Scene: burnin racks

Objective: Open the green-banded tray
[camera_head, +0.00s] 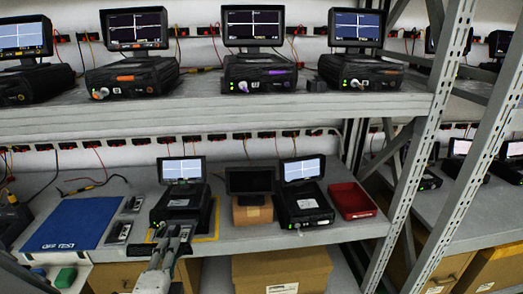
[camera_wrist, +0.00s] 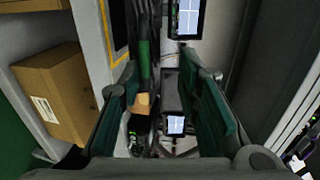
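A dark test device (camera_head: 180,205) with a lit screen sits on the lower shelf inside a yellow outline. My gripper (camera_head: 172,236) is at its front, near the shelf edge, and hides part of that front. In the wrist view my gripper (camera_wrist: 168,78) is open, its two fingers wide apart, with nothing visibly held. A green band (camera_wrist: 144,55) on a dark part shows between and beyond the fingers, nearer the left finger. It seems to belong to the device in the outline; contact cannot be told. The green band cannot be made out in the head view.
A blue mat (camera_head: 75,224) lies left. Several devices fill the upper shelf. A cardboard box (camera_wrist: 60,95) is below the shelf edge.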

